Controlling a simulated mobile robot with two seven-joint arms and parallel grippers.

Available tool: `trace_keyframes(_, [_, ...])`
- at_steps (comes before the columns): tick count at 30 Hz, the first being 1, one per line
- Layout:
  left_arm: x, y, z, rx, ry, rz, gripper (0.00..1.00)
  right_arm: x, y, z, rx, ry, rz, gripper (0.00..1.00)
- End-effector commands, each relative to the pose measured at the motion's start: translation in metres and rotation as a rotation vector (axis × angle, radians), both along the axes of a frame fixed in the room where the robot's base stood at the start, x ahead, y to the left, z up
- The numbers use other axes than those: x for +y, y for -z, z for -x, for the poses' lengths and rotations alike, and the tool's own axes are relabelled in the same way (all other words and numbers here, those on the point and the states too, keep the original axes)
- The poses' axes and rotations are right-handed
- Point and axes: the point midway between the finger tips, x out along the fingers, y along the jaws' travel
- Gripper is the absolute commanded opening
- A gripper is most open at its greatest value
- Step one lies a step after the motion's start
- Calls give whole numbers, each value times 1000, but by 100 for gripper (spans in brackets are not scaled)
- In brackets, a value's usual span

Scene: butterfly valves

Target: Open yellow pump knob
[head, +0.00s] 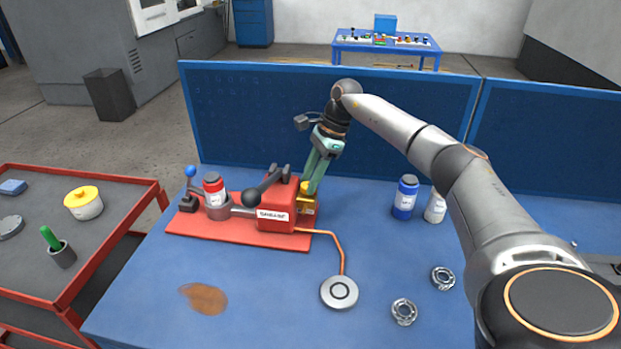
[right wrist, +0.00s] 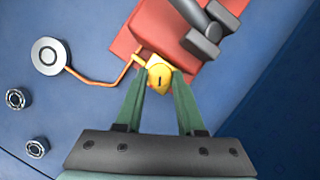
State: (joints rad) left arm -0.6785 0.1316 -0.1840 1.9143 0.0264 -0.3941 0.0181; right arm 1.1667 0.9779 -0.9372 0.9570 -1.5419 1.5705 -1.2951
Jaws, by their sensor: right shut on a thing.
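The yellow pump knob (head: 307,191) sits on the right end of the red grease pump (head: 276,212), beside a small brass-coloured block. My right gripper (head: 308,186) reaches down from the back right, its green fingers shut on the knob. In the right wrist view the knob (right wrist: 159,76) shows a dark slot mark and lies between the two fingertips (right wrist: 159,80). The fingers partly cover the knob in the head view. My left gripper is not in view.
The pump's red base (head: 240,238) lies on the blue table (head: 270,310). A black-balled lever (head: 262,190) stands left of the knob. A copper hose runs to a round grey disc (head: 339,292). Bearings (head: 404,311) and bottles (head: 405,197) stand to the right. A blue panel (head: 300,115) rises behind.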

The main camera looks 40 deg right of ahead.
Motion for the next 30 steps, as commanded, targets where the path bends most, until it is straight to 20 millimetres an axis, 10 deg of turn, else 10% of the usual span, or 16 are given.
trace_keyframes(8, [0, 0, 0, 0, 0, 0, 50, -1, -1, 0, -2, 1, 1, 0])
trace_keyframes(9, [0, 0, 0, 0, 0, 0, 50, 0, -1, 0, -3, 1, 1, 41])
trace_keyframes(16, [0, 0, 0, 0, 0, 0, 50, 0, 0, 0, -2, 2, 1, 67])
trace_keyframes(30, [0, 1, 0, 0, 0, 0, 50, 0, 0, 0, -5, 63, 2, 68])
